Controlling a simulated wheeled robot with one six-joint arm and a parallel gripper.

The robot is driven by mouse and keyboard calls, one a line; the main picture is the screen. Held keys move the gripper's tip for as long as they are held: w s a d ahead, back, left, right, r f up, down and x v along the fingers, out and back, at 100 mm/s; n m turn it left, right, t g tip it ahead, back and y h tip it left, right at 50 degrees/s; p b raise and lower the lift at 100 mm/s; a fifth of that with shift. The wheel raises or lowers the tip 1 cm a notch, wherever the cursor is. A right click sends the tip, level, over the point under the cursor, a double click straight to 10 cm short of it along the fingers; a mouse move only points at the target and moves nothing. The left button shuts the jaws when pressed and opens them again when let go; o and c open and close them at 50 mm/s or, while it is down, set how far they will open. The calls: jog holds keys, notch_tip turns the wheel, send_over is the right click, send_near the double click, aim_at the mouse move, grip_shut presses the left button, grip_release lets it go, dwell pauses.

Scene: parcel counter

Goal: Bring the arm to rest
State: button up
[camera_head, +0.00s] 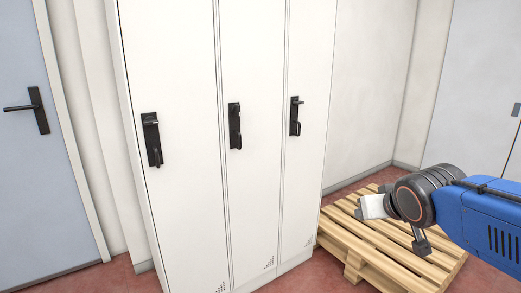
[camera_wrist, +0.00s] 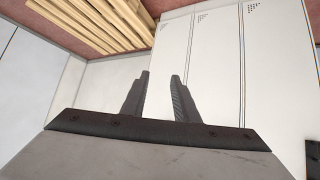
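My gripper (camera_wrist: 160,76) shows in the wrist view with its two dark fingers apart and nothing between them. The white lockers and a pale wall lie behind the fingers there, and the fingers touch nothing that I can see. In the head view my blue arm with its dark wrist joint reaches in from the right edge, above the wooden pallet (camera_head: 372,255). The fingers cannot be made out clearly in that view.
White lockers (camera_head: 255,187) with black handles stand in the middle, all doors shut. A grey-blue door (camera_head: 40,190) is at the left, another (camera_head: 480,80) at the right. The pallet (camera_wrist: 100,22) lies bare on the red floor, also at the top of the wrist view.

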jog(key=s+f+g, duration=0.2)
jog(key=s+f, duration=0.3)
jog(key=s, duration=0.4)
jog(key=s+d+f+g, duration=0.1)
jog(key=s+f+g, duration=0.2)
jog(key=s, duration=0.6)
notch_tip(320, 180, down, 2)
jog(key=shift+d+f+y, duration=0.15)
jog(key=shift+f+y, duration=0.1)
jog(key=shift+y, duration=0.05)
jog(key=shift+w, duration=0.1)
